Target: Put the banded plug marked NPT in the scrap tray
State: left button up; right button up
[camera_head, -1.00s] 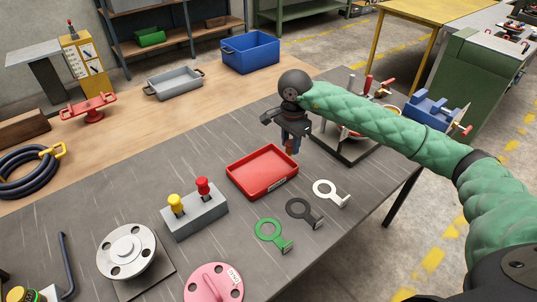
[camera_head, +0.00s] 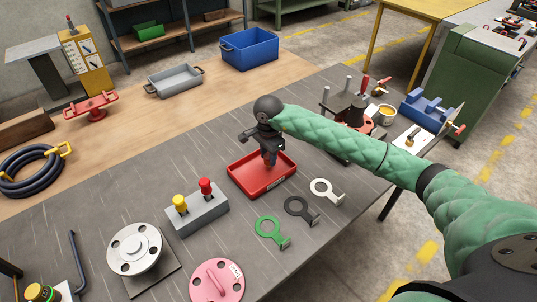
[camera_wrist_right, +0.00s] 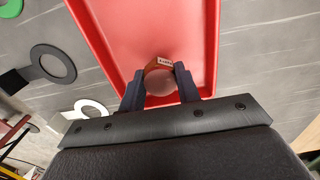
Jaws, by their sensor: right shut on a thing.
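My right gripper (camera_head: 269,155) is over the red tray (camera_head: 245,181), within its outline in the head view. In the wrist view the gripper (camera_wrist_right: 159,85) is shut on a round plug (camera_wrist_right: 160,88) with an orange-brown band and a small white label, too small to read surely. The red tray (camera_wrist_right: 107,50) lies behind and below the plug. I cannot tell whether the plug touches the tray floor. The tray has a small label on its front wall, unreadable here. My left gripper is not in view.
A grey block (camera_head: 198,214) with yellow and red plugs stands left of the tray. Green (camera_head: 268,228), black (camera_head: 298,209) and white (camera_head: 323,188) ring tags lie in front and right. A stand with posts (camera_head: 350,115) is behind my right arm.

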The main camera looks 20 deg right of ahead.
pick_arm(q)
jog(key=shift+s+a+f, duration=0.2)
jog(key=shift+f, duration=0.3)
pick_arm(e)
jog(key=shift+f, duration=0.4)
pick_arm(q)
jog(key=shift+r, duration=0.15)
pick_arm(e)
jog(key=shift+f, duration=0.1)
jog(key=o, duration=1.2)
jog(key=shift+c, duration=0.2)
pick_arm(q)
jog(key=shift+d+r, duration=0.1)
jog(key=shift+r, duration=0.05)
